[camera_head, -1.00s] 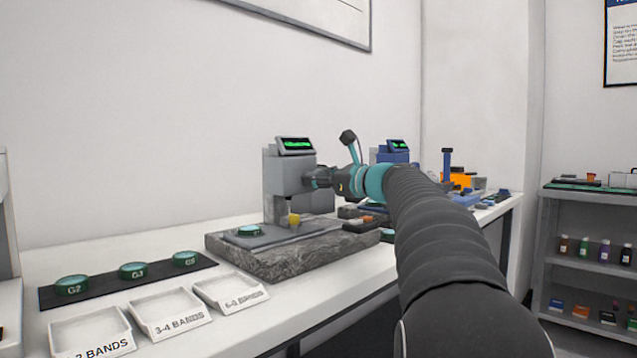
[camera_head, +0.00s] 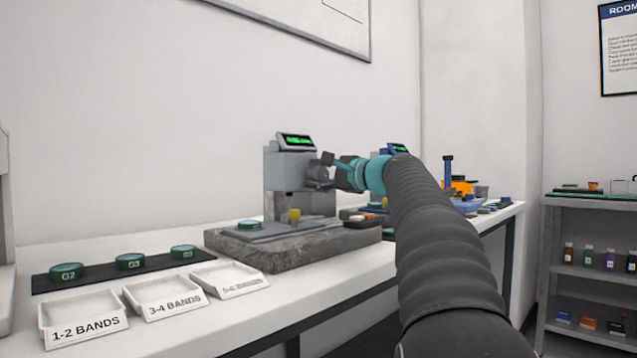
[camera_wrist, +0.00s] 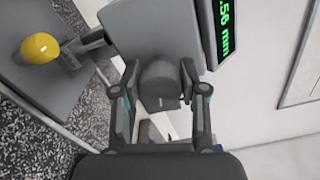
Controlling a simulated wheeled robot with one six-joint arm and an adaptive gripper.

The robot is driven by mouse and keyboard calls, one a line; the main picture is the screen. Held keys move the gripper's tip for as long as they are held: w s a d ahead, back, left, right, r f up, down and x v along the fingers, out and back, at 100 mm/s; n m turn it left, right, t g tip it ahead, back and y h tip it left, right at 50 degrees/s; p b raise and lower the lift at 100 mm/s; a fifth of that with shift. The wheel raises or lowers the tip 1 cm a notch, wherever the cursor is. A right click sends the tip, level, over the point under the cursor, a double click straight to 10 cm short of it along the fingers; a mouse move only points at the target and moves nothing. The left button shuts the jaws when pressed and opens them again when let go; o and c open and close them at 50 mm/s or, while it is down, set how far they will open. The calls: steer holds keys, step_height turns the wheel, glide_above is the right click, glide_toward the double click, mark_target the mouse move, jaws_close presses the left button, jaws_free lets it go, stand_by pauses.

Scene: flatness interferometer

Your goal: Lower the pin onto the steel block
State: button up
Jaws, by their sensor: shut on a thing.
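A grey gauge (camera_head: 285,170) with a green-lit display (camera_head: 297,142) stands on a speckled stone slab (camera_head: 262,256). My gripper (camera_head: 320,178) is at the right side of its head. In the wrist view my gripper (camera_wrist: 160,76) is shut on a dark grey round knob (camera_wrist: 160,92), one finger on each side. The display (camera_wrist: 224,28) shows part of a reading ending in "56 mm". A yellow round-topped piece (camera_wrist: 40,48) stands below the head, also visible in the head view (camera_head: 294,214). I cannot clearly make out the pin's tip or the steel block, nor any contact.
A green-rimmed disc (camera_head: 249,225) lies on the gauge's plate, left of the yellow piece. More discs (camera_head: 130,261) sit on a black strip. White labelled trays (camera_head: 83,318) line the front edge. A second, blue instrument (camera_head: 398,150) stands beyond my arm.

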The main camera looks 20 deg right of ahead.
steer(key=n+b, duration=0.3)
steer(key=n, duration=0.3)
steer(key=shift+f, duration=0.15)
stand_by(0.4)
steer(key=o, duration=1.1)
steer(key=shift+s, duration=0.1)
steer(key=v, duration=1.1)
steer(key=shift+s+d, duration=0.1)
steer(key=shift+s, duration=0.3)
